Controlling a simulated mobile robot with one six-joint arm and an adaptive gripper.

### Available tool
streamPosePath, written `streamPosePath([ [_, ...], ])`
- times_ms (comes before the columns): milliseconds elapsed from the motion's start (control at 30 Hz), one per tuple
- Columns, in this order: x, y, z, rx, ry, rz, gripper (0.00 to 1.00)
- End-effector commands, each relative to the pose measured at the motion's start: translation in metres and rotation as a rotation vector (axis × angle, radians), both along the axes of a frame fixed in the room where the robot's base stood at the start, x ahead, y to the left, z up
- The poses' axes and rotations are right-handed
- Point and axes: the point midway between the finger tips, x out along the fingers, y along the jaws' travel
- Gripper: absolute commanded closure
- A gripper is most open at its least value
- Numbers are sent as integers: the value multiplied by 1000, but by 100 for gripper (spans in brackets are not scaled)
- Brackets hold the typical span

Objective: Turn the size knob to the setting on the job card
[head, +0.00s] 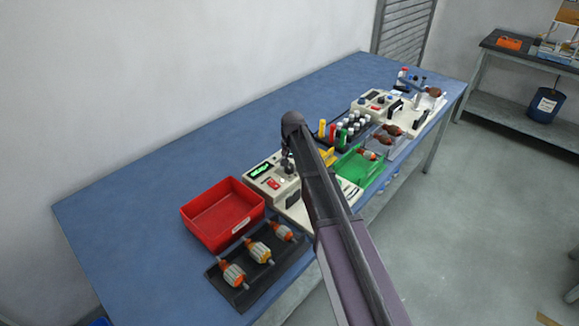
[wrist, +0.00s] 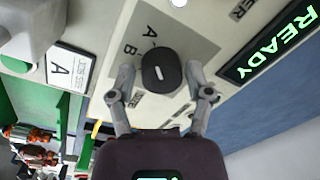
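The black size knob (wrist: 161,70) sits on a grey plate of the machine's panel in the wrist view, with printed letters A and B at its upper left. A small pale mark shows on the knob; I cannot tell which letter it points to. The white job card (wrist: 66,72) at the left bears a large letter A. My gripper (wrist: 160,76) is open, with one finger on each side of the knob and a visible gap on both sides. In the head view the cream winding machine (head: 262,184) is partly behind my arm, which hides the knob.
A lit display (wrist: 275,45) reads READY in green beside the knob. In the head view, a red bin (head: 222,212) and a black tray (head: 238,290) with several armatures are left of the machine. A green tray (head: 357,172) lies to the right. The blue bench is clear behind.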

Motion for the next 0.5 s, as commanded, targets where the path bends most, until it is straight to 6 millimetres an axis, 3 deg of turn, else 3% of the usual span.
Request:
streamPosePath([
  [500, 1, 0, 0, 1, -3, 6, 13],
])
